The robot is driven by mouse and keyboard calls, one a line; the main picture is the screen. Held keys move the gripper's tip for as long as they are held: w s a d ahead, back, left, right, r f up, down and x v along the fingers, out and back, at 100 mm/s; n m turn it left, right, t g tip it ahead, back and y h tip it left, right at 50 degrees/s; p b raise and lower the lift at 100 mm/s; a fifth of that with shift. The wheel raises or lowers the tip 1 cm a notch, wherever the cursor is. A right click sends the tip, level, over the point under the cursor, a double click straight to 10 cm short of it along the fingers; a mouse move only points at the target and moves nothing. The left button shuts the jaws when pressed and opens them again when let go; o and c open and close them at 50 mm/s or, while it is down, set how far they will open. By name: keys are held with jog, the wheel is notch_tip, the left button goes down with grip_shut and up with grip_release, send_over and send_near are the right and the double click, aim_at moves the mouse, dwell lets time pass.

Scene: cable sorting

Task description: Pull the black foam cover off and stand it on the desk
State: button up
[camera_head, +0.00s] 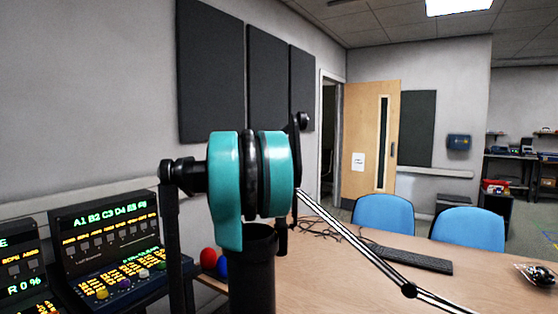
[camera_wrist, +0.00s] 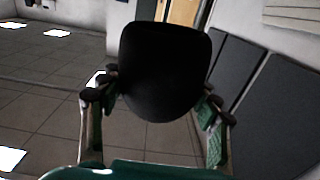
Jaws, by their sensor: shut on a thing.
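In the wrist view a black foam cover (camera_wrist: 166,65) with rounded corners fills the middle. My gripper (camera_wrist: 160,92) has one green-padded finger on each side of it and is shut on it. The cover hides whatever may be inside or behind it. In the head view my teal and black arm stands in front of the desk, and I cannot make out the cover or the fingers there. The desk (camera_head: 490,268) has a bare brown top on the right side.
A thin jointed boom arm (camera_head: 355,240) slants across the desk. A black keyboard (camera_head: 408,257), loose cables (camera_head: 318,228) and a small cluttered item (camera_head: 537,275) lie around it. Lit control panels (camera_head: 105,235) stand at left. Blue chairs (camera_head: 385,213) (camera_head: 467,228) stand behind the desk.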

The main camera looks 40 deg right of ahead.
jog(key=shift+r, duration=3.05)
